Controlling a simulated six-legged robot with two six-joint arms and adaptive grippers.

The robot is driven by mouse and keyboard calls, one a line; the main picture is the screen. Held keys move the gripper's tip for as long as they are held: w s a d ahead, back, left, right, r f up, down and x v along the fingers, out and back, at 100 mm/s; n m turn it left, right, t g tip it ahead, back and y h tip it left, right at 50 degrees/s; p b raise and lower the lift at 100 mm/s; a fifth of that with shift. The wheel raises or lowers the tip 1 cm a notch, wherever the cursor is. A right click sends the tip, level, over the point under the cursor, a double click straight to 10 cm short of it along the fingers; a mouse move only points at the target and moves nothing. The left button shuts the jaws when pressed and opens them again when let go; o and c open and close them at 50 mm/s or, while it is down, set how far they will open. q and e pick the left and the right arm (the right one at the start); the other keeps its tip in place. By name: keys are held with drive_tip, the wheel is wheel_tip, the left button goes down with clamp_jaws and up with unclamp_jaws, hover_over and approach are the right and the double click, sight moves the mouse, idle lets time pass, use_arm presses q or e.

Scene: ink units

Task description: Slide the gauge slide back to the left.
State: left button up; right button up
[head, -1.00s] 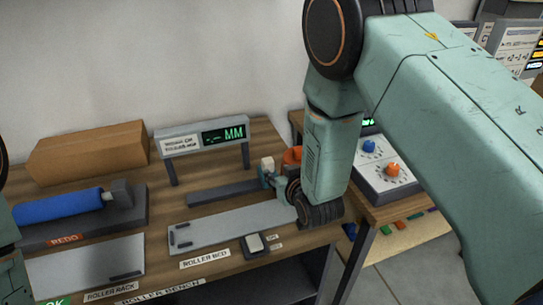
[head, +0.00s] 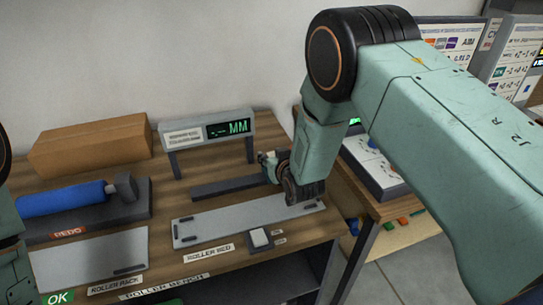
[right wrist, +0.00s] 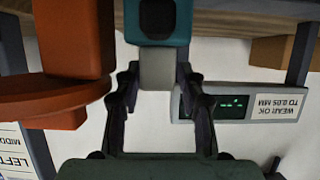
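The gauge slide shows in the right wrist view as a teal block (right wrist: 158,22) with a pale grey knob (right wrist: 157,70); that view is upside down. My right gripper (right wrist: 157,88) has its two dark fingers on either side of the knob, closed in on it. In the head view my right gripper (head: 275,168) is at the right end of the dark rail (head: 228,187), in front of the wall and right of the gauge display (head: 228,128). My arm and gripper partly hide the slide there. My left gripper is not in view.
An orange block (right wrist: 75,38) and orange disc (right wrist: 55,98) stand close beside the right gripper. The roller bed plate (head: 225,222) lies in front of the rail. A blue roller (head: 60,198) and a cardboard box (head: 90,147) are at the left. The rail left of the gripper looks clear.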

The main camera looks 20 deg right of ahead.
drive_tip(key=shift+s+d, duration=0.1)
drive_tip(key=shift+d, duration=0.1)
drive_tip(key=shift+w+a, duration=0.1)
drive_tip(key=shift+w, duration=0.1)
drive_tip(key=c, duration=0.4)
clamp_jaws()
